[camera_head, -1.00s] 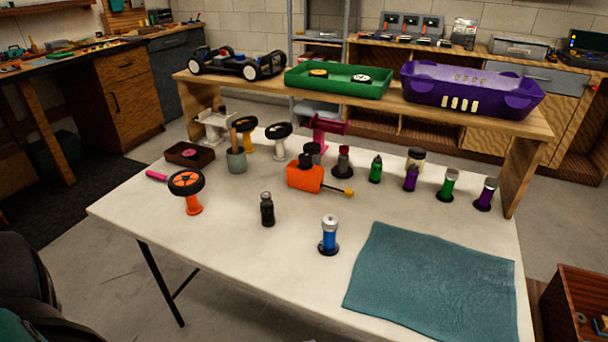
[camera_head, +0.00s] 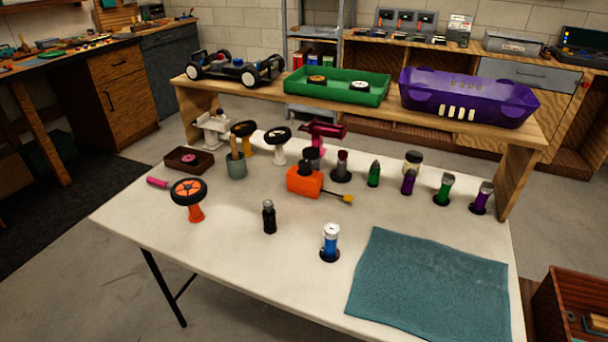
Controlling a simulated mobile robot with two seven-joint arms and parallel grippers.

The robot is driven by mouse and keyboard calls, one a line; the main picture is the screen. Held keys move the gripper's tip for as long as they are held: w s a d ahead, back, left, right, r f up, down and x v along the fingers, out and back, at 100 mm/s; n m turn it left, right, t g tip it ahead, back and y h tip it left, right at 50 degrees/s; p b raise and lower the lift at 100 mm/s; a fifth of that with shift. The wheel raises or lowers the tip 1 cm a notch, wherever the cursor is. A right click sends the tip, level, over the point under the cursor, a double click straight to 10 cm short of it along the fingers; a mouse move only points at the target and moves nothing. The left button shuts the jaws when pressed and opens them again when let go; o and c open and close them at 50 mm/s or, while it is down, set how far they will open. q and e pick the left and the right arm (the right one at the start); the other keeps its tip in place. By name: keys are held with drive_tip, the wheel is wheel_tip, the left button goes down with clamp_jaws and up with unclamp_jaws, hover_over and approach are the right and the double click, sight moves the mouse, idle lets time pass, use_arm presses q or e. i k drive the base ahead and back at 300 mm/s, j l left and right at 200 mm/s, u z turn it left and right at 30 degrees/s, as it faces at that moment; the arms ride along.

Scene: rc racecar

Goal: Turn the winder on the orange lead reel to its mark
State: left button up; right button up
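An orange box-shaped reel (camera_head: 304,182) sits near the middle of the white table, with a dark round part on or just behind its top. A thin winder arm (camera_head: 332,195) sticks out from its right side and ends in a yellow knob (camera_head: 348,199) pointing right and towards the front. The reel's mark is too small to make out. Neither of my grippers is in view, and nothing touches the reel from my side.
A black bottle (camera_head: 269,217) and a blue canister (camera_head: 330,243) stand in front of the reel. An orange-stemmed wheel (camera_head: 188,198) stands left; a teal cloth (camera_head: 430,285) lies front right. Several small bottles stand right. A raised wooden shelf (camera_head: 390,106) spans the back.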

sight(305, 165)
drive_tip(key=i, duration=0.95)
drive_tip(key=j+z, duration=0.3)
drive_tip(key=j, duration=0.25)
drive_tip(key=k+j+z, duration=0.15)
drive_tip(key=j+z, duration=0.2)
drive_tip(key=j, duration=0.2)
drive_tip(key=k+j, duration=0.1)
drive_tip(key=k+j+z, duration=0.05)
drive_tip(key=k, duration=0.05)
